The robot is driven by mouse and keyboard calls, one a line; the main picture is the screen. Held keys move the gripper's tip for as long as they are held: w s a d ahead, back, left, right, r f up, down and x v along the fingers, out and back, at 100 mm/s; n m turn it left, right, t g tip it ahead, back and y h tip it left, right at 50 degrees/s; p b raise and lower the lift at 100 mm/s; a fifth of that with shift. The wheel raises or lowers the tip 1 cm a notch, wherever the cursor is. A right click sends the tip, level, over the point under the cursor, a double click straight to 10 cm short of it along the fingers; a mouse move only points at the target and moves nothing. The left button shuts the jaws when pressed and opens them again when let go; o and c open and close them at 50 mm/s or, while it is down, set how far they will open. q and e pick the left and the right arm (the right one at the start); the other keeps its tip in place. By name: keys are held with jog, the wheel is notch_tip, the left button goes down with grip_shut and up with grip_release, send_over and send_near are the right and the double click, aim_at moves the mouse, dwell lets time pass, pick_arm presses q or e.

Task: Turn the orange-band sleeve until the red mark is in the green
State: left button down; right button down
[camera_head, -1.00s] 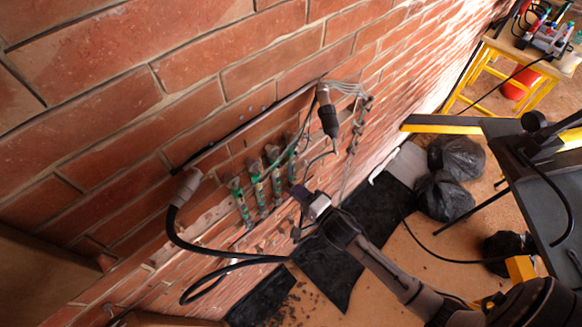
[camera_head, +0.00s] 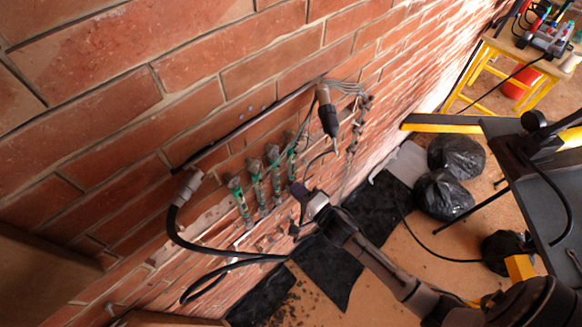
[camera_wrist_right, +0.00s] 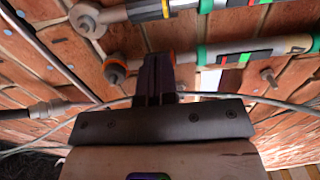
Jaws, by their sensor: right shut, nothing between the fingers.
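Several green-ended sleeves (camera_head: 257,188) are fixed in a row on the brick wall in the head view. In the right wrist view, one sleeve (camera_wrist_right: 222,55) to the right of the fingers shows green, red and orange parts. How the red mark lies against the green is too small to tell. My left gripper is not in view.
A drill-like tool (camera_head: 328,112) hangs on the wall above my right gripper. A black cable with a grey connector (camera_head: 187,185) loops at the left. Black bags (camera_head: 443,195) lie on the floor, and a yellow-legged table (camera_head: 500,75) stands at the back right.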

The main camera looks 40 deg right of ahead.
jog(key=shift+w+d, duration=0.1)
jog(key=shift+d, duration=0.2)
dwell(0.4)
jog(key=shift+d+p, duration=0.3)
jog(key=shift+d, duration=0.15)
jog(key=shift+s+p, duration=0.45)
dwell(0.4)
jog(key=shift+a, duration=0.25)
dwell(0.3)
jog(key=shift+a+p, duration=0.3)
jog(key=shift+a, duration=0.2)
dwell(0.4)
jog(key=shift+w, duration=0.4)
dwell(0.3)
jog(key=shift+w+d, duration=0.1)
jog(key=shift+d, duration=0.65)
